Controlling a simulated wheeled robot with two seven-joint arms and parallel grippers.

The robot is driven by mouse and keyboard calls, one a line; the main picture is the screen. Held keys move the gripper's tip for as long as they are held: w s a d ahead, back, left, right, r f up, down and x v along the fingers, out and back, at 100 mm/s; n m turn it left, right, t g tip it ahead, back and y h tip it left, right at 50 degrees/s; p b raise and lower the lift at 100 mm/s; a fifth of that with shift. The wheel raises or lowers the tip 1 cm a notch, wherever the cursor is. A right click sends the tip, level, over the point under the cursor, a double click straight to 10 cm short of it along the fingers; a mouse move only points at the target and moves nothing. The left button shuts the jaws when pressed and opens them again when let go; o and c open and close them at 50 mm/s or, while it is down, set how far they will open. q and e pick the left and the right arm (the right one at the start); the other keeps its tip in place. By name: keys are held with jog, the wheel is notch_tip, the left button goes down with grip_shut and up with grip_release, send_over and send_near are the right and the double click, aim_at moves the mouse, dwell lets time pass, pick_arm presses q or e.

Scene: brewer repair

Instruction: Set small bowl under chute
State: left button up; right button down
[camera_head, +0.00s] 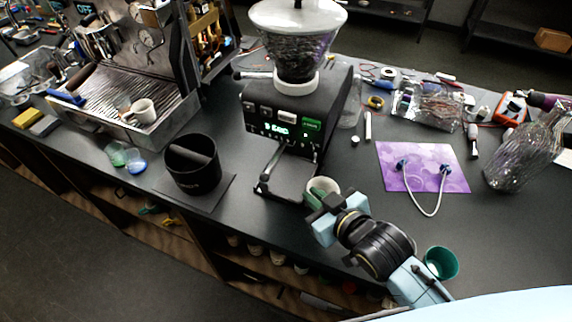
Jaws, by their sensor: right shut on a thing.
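The grinder (272,115) stands on the dark counter with a clear hopper of beans on top. Its front carries a lit green display, and the chute area is above a flat tray (290,178) at its base. A small pale bowl (326,184) is just right of that tray, partly hidden by my right gripper (322,203). My right gripper is shut on the small bowl at its near side. Whether the bowl touches the counter cannot be told. My left gripper is not in view.
A black knock bin (192,168) stands on a mat left of the grinder. The espresso machine (135,85) is farther left, with a cup on it. A purple mat (424,168) with a white cable lies right. A teal cup (441,262) is beside my right arm.

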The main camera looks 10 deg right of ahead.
jog(key=w+a, duration=0.1)
jog(key=w, duration=0.3)
jog(key=w+a, duration=0.1)
jog(key=w, duration=0.3)
jog(key=w+a, duration=0.2)
jog(key=w, duration=0.2)
jog(key=shift+a, duration=0.1)
jog(key=shift+f, duration=1.75)
jog(key=c, duration=1.5)
grip_release()
jog(key=shift+c, duration=0.2)
jog(key=p+v, duration=0.1)
jog(key=v, duration=1.1)
